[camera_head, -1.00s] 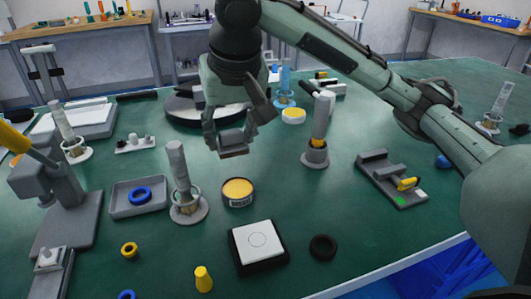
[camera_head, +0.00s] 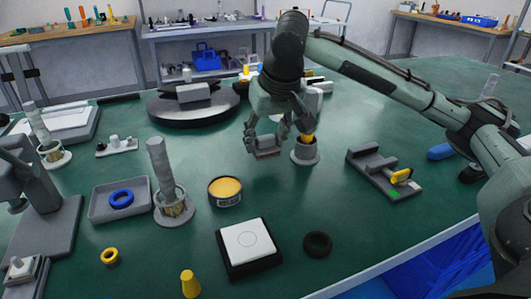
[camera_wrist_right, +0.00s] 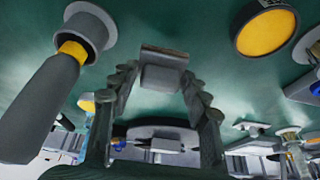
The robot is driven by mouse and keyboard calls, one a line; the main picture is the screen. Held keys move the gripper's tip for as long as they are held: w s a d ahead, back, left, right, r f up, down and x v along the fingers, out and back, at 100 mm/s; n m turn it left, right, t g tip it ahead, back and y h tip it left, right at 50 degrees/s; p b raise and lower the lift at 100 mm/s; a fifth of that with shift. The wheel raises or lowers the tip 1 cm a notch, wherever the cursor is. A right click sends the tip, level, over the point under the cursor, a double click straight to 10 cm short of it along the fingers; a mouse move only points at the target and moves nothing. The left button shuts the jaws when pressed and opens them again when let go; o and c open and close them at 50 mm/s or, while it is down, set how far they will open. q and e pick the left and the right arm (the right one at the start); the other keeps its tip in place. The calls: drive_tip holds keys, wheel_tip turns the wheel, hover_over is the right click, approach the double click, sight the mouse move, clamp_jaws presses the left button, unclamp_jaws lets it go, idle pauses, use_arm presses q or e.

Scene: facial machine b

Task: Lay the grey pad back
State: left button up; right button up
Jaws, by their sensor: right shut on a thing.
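The grey pad (camera_head: 266,154) is a small grey block held between the fingertips of my right gripper (camera_head: 267,142). In the right wrist view the pad (camera_wrist_right: 161,76) sits across the fingertips of the right gripper (camera_wrist_right: 163,85), with green table behind it. The right gripper is shut on it above the table, just left of a grey stand with a yellow-banded rod (camera_head: 305,150). Whether the pad touches anything below cannot be told. My left gripper is not in view.
A round black turntable (camera_head: 165,112) carrying a grey block (camera_head: 193,93) stands behind left. A yellow-topped tin (camera_head: 225,190), a white square on a black base (camera_head: 248,240) and a black ring (camera_head: 317,243) lie nearer. A grey fixture (camera_head: 383,173) stands right.

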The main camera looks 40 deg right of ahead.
sight(267, 147)
wheel_tip(267, 147, down, 3)
drive_tip(key=shift+s+r, duration=0.1)
drive_tip(key=shift+f, duration=0.35)
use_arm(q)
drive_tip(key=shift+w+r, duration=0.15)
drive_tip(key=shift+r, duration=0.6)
use_arm(e)
drive_tip(key=shift+f, duration=0.1)
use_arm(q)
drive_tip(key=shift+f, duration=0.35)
use_arm(e)
drive_tip(key=o, duration=1.1)
drive_tip(key=shift+r, duration=0.45)
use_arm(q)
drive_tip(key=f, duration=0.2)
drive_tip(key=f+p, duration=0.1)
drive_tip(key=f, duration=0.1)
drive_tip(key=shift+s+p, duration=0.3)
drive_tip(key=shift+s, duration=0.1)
use_arm(e)
drive_tip(key=v, duration=1.1)
drive_tip(key=shift+r, duration=0.2)
